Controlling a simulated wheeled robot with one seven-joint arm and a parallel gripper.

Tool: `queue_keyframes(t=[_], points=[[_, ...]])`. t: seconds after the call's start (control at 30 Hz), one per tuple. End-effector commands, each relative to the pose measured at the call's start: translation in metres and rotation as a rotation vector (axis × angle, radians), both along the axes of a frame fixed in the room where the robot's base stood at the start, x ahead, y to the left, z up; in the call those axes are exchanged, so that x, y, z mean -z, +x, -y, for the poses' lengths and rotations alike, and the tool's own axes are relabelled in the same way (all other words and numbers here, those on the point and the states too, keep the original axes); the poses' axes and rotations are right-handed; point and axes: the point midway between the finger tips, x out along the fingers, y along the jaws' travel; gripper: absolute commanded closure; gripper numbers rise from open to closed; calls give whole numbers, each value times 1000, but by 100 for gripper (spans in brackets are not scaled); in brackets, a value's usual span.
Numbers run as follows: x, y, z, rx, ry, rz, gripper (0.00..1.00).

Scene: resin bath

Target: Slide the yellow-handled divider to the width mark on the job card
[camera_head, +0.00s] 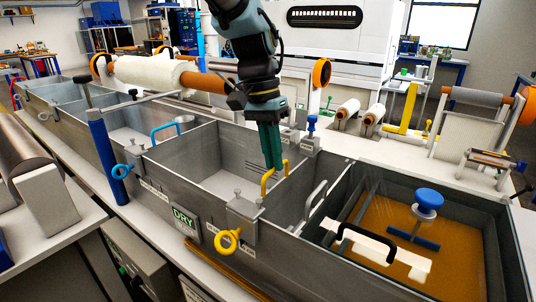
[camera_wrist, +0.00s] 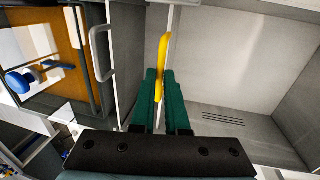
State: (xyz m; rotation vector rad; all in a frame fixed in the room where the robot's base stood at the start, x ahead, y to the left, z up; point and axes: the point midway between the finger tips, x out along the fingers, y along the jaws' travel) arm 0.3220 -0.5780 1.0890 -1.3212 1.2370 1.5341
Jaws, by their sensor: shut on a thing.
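The yellow handle (camera_head: 266,184) stands on the top edge of a grey divider across the metal tank (camera_head: 172,181). My gripper (camera_head: 273,166) reaches down from above, its green fingers shut on this handle. In the wrist view the yellow handle (camera_wrist: 163,62) runs between the green fingers of my gripper (camera_wrist: 162,78). The divider's top edge shows as a thin pale strip beside it. Small white labels sit on the tank's front rim, too small to read. I cannot pick out the job card or its width mark.
A blue handle (camera_head: 166,131) marks another divider to the left, a grey handle (camera_head: 316,199) one to the right. A yellow ring knob (camera_head: 228,240) and a DRY sign (camera_head: 185,219) are on the tank's front. Amber resin (camera_head: 375,211) fills the right bath. The compartment left of the yellow handle looks empty.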

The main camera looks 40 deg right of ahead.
Motion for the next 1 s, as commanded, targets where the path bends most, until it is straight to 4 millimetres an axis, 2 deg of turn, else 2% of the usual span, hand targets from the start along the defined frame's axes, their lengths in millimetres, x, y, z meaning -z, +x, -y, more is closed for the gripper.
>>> queue_keyframes(t=[0.07, 0.1, 0.33, 0.67, 0.77, 1.0], points=[[0, -5, 2, 5, -2, -7, 100], [0, -5, 2, 5, -2, -8, 83], [0, -4, 2, 4, -1, -6, 58], [-5, -1, 1, 3, -3, -3, 58], [-16, 1, 1, 1, -5, -3, 58], [-62, 10, -1, 3, -7, -2, 58]])
